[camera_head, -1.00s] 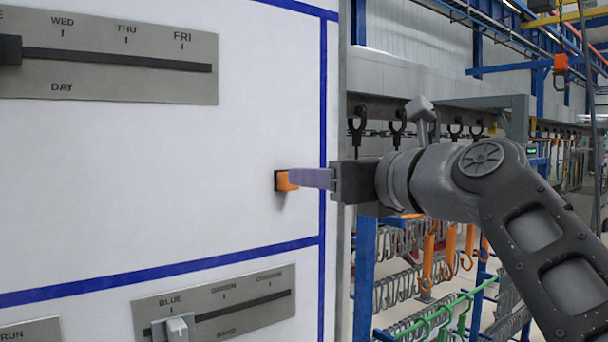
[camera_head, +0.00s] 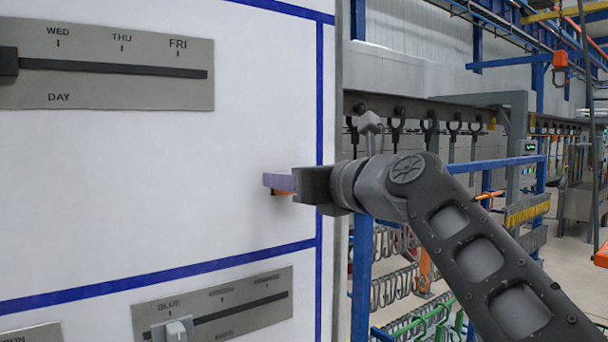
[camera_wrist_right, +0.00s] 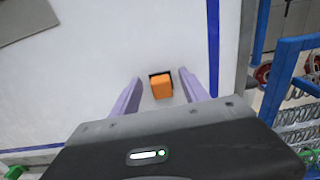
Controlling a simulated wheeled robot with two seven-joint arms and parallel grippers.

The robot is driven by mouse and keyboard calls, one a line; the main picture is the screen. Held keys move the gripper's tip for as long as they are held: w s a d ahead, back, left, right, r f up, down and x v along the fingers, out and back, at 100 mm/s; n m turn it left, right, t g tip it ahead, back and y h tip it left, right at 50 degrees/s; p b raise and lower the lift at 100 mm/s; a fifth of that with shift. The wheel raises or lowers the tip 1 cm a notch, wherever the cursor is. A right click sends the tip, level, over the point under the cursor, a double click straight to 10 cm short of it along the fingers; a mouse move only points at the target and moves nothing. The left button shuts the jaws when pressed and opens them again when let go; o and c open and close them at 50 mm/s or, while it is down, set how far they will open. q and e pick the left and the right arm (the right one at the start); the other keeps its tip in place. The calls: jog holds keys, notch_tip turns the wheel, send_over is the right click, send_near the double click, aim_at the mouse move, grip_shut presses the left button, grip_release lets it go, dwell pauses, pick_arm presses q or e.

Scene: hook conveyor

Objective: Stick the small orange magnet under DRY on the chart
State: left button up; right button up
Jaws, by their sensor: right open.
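A small orange magnet (camera_wrist_right: 161,87) with a dark backing sits on the white board (camera_wrist_right: 85,85). In the head view only its lower edge (camera_head: 283,193) shows, behind a pale purple finger. My right gripper (camera_wrist_right: 159,82) is open, with one finger on each side of the magnet. A narrow gap shows between each finger and the magnet in the right wrist view. In the head view the right gripper (camera_head: 270,182) comes to the board from the right. The chart and the word DRY are not in view. My left gripper is not in view.
Blue lines (camera_head: 150,273) divide the board. A grey DAY slider panel (camera_head: 110,90) is at upper left, and a BAND slider panel (camera_head: 235,312) with a light knob (camera_head: 178,330) is below. Right of the board's edge are blue posts and hanging hooks (camera_head: 398,120).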

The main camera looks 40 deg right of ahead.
jog(key=shift+w, duration=0.1)
jog(key=shift+c, duration=0.4)
grip_shut()
jog(key=c, duration=0.6)
grip_release()
jog(key=shift+c, duration=0.2)
grip_shut()
jog(key=s, duration=0.7)
jog(key=shift+b, duration=0.45)
jog(key=shift+a, duration=0.1)
dwell(0.3)
